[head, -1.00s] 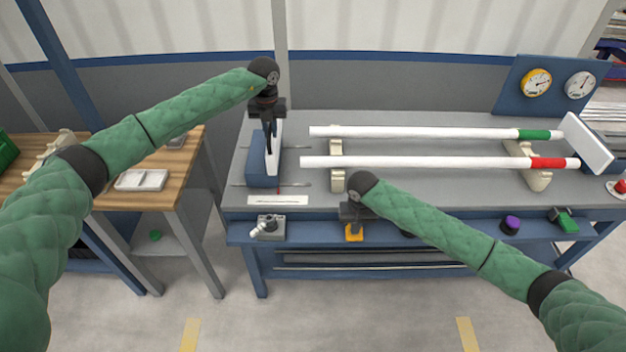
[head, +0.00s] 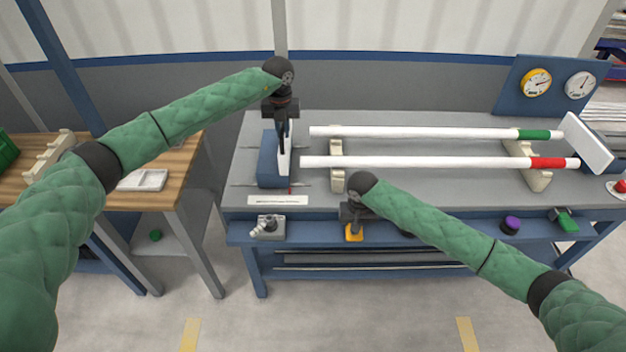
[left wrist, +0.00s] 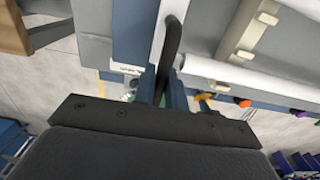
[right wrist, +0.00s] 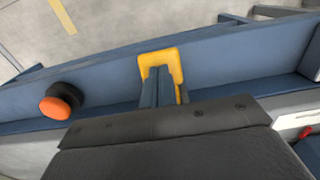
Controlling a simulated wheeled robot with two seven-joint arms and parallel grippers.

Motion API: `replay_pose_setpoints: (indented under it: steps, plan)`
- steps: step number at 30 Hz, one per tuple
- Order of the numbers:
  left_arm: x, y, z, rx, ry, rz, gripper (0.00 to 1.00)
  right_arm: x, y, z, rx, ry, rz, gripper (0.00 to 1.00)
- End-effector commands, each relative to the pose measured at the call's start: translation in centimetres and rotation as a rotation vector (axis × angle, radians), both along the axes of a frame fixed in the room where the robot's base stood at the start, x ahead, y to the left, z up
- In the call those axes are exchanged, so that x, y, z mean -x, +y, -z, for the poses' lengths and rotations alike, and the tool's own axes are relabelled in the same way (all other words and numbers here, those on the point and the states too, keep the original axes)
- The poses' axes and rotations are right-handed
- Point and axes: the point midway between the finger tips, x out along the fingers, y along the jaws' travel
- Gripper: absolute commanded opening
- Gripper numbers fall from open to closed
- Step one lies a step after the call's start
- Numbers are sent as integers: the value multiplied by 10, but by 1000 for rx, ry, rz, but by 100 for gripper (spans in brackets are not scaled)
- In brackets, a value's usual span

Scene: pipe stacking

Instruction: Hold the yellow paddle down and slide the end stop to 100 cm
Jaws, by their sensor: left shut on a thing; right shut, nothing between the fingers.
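The end stop (head: 270,165), a blue block with a white face plate, stands at the left end of the bench. My left gripper (head: 283,125) is shut on its dark handle, which shows as a black bar in the left wrist view (left wrist: 172,45). A red pointer (head: 290,188) at the stop's foot is above the right part of a white scale strip (head: 278,200); its figures are too small to read. My right gripper (right wrist: 160,88) is shut and empty, its fingers over the yellow paddle (right wrist: 175,55) on the front ledge. How far down the paddle is I cannot tell.
Two white pipes, one with a green band (head: 534,134) and one with a red band (head: 548,162), lie on cream rests right of the stop, apart from it. A grey lever unit (head: 268,227), an orange knob (right wrist: 60,105) and a purple knob (head: 511,224) are on the ledge.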

Motion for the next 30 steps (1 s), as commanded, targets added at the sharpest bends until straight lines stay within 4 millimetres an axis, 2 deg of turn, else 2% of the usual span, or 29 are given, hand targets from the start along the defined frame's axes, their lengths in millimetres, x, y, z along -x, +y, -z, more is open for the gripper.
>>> replay_pose_setpoints:
  steps: [1,11,24,30]
  plan:
    - [0,-3,2,0,1,1,0,3,0,6,3,7,-1,0]
    - [1,-10,2,0,1,0,0,3,0,4,2,6,-1,0]
    - [0,-8,2,-1,1,-1,0,1,0,-31,0,2,0,0]
    - [0,-8,2,-2,1,-1,0,1,0,-39,0,1,0,0]
